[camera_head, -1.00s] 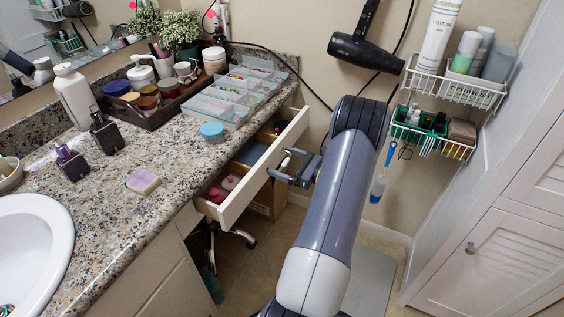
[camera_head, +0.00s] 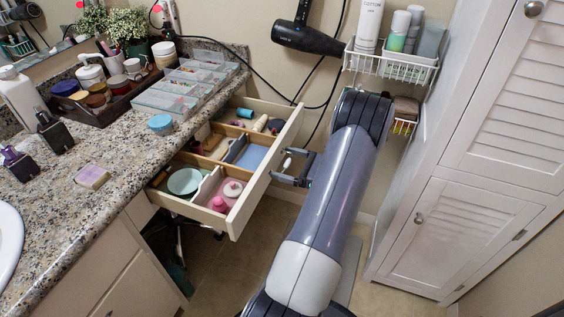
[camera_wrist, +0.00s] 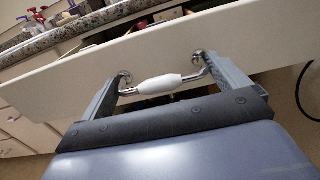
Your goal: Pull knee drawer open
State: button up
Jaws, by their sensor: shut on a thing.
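The knee drawer (camera_head: 262,176) is pulled well out from under the granite counter. Its dividers hold a green bowl (camera_head: 185,181), a pink bottle (camera_head: 219,204) and other small toiletries. The drawer's white and chrome handle (camera_wrist: 160,84) is on the front panel, between the fingers of my gripper (camera_wrist: 168,82) in the wrist view. In the head view my gripper (camera_head: 292,170) is at the drawer front, shut on the handle, which is partly hidden there by the fingers.
The granite counter (camera_head: 112,178) carries clear boxes (camera_head: 165,103), a dark tray of jars and bottles. A white louvred cabinet (camera_head: 455,235) stands at the right. A hair dryer (camera_head: 320,38) and wire baskets (camera_head: 390,62) hang on the wall. Tiled floor lies below the drawer.

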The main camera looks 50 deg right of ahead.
jog(key=o, duration=1)
jog(key=p+v, duration=0.1)
jog(key=v, duration=1)
jog(key=shift+w, duration=0.15)
jog(key=b+x, duration=0.1)
jog(key=x, duration=1)
jog(key=shift+r, duration=0.1)
